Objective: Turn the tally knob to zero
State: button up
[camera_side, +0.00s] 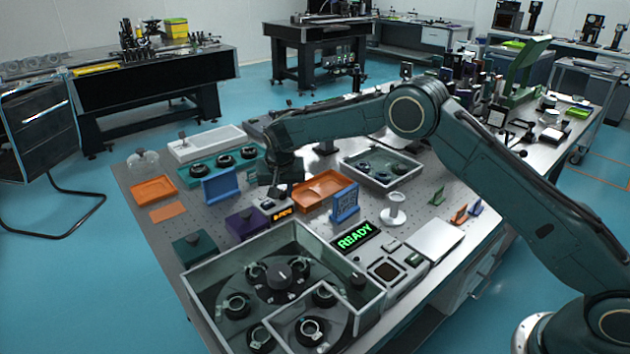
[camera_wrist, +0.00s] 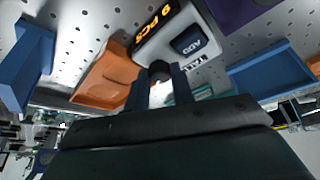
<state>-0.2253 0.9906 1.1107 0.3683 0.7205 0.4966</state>
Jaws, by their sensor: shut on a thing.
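The tally counter (camera_side: 267,205) is a small pale box with an orange lit display, on the table in the middle of the side view. In the wrist view its display (camera_wrist: 152,22) appears to read 9 PCS, with a dark button (camera_wrist: 187,42) beside it. The dark tally knob (camera_wrist: 158,69) sits between my two fingers in the wrist view. My gripper (camera_wrist: 160,88) is shut on the knob, pointing down at the counter. In the side view my gripper (camera_side: 279,190) hides the knob.
Orange trays (camera_side: 322,188) and (camera_wrist: 101,82) lie close by. A blue stand (camera_side: 345,203), a blue holder (camera_side: 221,187) and a purple block (camera_side: 246,222) stand around the counter. A walled glass-sided box (camera_side: 215,262) with a carousel is in front, beside a green READY sign (camera_side: 354,237).

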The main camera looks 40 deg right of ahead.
aim_at(277, 207)
jog(key=m+g+h, duration=0.1)
jog(key=m, duration=0.3)
jog(key=shift+w+a+m, duration=0.1)
jog(key=shift+m, duration=0.3)
dwell(0.4)
jog(key=o, duration=0.7)
jog(key=shift+r, duration=0.15)
jog(key=v, duration=0.6)
jog(key=shift+a, duration=0.2)
jog(key=shift+a+r, duration=0.15)
jog(key=shift+r, duration=0.4)
